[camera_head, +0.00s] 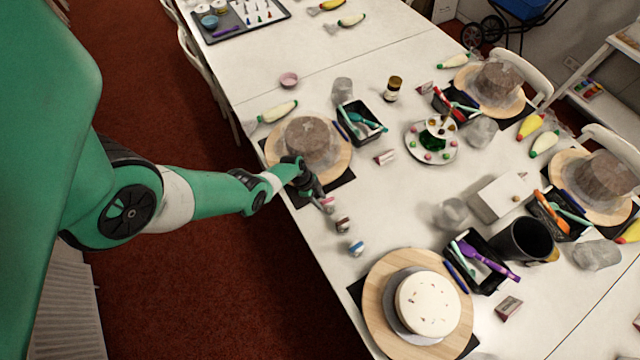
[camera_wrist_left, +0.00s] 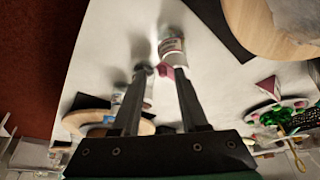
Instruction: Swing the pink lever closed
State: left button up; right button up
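I make out no clear lever. A small pink piece (camera_wrist_left: 166,71) shows between and just past the left fingertips in the left wrist view, beside a small white labelled jar (camera_wrist_left: 172,47). I cannot tell whether it is the lever. In the head view, a row of small jars stands near the table's front edge, including a pink-topped one (camera_head: 327,204). My right gripper is not in view.
A wrapped cake on a wooden turntable (camera_head: 340,160) is close behind my left gripper. A white cake (camera_head: 428,303) on another turntable (camera_head: 380,325) stands at the front. A black tool tray (camera_head: 367,112) lies beyond. The table between them is fairly clear.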

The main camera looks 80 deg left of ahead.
pick_arm(q)
jog(key=p+v, duration=1.1)
jog(key=shift+r+p, duration=0.3)
jog(key=shift+p, duration=0.05)
jog(key=shift+s, duration=0.15)
